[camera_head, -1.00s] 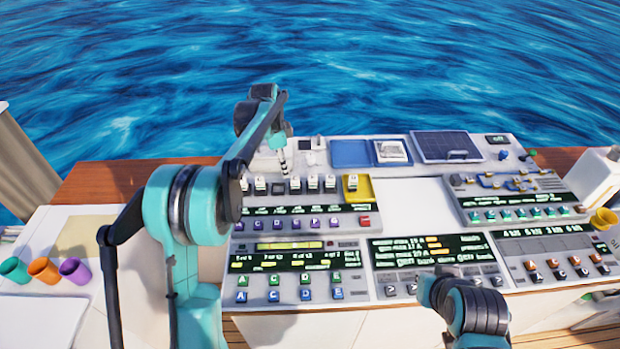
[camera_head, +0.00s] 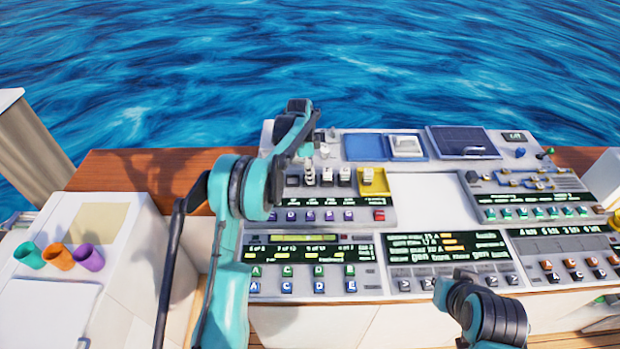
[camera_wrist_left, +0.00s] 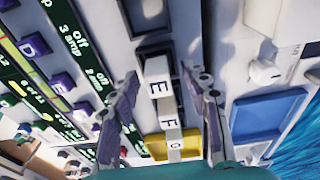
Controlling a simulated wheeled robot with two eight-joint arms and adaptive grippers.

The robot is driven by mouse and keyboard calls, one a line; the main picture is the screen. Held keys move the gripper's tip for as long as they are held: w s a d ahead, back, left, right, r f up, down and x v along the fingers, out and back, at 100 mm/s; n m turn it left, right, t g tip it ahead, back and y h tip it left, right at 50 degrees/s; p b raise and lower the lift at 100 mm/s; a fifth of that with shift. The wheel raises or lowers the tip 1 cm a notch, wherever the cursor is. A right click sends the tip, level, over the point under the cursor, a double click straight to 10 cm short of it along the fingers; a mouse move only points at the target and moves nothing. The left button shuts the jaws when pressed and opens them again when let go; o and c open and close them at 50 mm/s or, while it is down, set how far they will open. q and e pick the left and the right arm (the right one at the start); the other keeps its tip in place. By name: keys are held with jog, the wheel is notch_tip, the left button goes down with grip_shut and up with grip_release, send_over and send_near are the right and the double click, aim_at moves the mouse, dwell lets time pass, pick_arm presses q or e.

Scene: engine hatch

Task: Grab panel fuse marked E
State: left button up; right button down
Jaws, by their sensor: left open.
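The panel fuse marked E (camera_wrist_left: 157,88) is a white block with a dark letter, standing in the fuse row of the panel. In the left wrist view my left gripper (camera_wrist_left: 158,76) is open, with one finger on each side of the fuse row near E. Fuse F (camera_wrist_left: 168,122) and fuse G (camera_wrist_left: 174,150) follow in line toward the bottom of that view. In the head view my left gripper (camera_head: 314,160) is over the upper left panel and hides part of the row. I cannot tell whether a finger touches E.
A yellow tile (camera_head: 376,187) surrounds the last fuse of the row. Blue trays (camera_head: 362,147) and a dark panel (camera_head: 462,142) lie behind it. A blank white area (camera_head: 430,200) is to the right. Coloured cups (camera_head: 59,257) stand far left.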

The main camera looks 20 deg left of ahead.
pick_arm(q)
jog(key=shift+r, duration=0.1)
grip_shut()
